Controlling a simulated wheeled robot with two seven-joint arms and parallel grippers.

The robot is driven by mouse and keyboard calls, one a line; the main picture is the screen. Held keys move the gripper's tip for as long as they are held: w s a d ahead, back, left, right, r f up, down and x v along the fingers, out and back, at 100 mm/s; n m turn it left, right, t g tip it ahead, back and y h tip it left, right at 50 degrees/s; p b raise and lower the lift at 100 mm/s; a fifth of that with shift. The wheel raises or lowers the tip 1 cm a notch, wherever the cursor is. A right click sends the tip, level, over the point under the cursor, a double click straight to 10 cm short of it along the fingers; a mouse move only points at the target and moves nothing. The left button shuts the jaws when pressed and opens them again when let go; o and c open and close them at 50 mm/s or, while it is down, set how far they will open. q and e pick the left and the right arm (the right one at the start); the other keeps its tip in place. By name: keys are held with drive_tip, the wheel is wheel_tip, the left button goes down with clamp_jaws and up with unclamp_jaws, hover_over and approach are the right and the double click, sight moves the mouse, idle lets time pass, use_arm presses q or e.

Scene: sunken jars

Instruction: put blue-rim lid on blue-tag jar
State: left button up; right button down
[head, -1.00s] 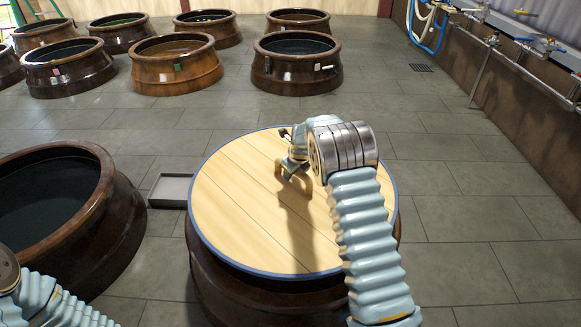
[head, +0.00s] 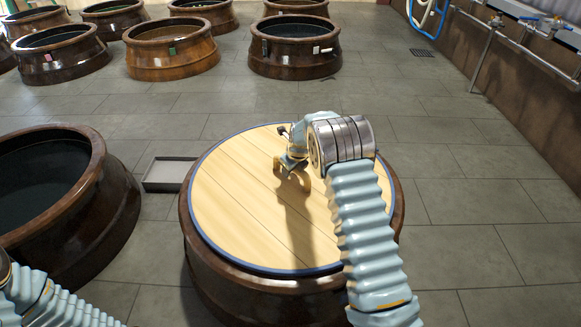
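The round pale wooden lid with a blue rim (head: 235,205) lies level at the mouth of a brown jar (head: 235,285) in the front middle. The jar's rim shows around the lid at the left, front and right. Whether the lid rests fully on it I cannot tell. This jar's tag is not visible. My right gripper (head: 291,172) is over the lid's middle at a tan handle-like part; whether its fingers are closed on it is unclear. My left arm shows at the lower left corner; its gripper is out of view.
A large open jar (head: 95,205) stands at the left, with a low grey tray (head: 168,173) on the floor beside it. Several open jars stand at the back, one with a dark and a white tag (head: 295,62). Pipes (head: 490,45) line the right wall. The tiled floor at right is clear.

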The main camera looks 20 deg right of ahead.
drive_tip(key=shift+w+f, duration=0.1)
idle(0.8)
drive_tip(key=c, duration=0.8)
unclamp_jaws()
drive_tip(key=shift+c, duration=0.2)
drive_tip(key=shift+o, duration=0.6)
drive_tip(key=shift+s+f, duration=0.2)
drive_tip(key=p+v, duration=0.2)
drive_tip(key=v, duration=1.2)
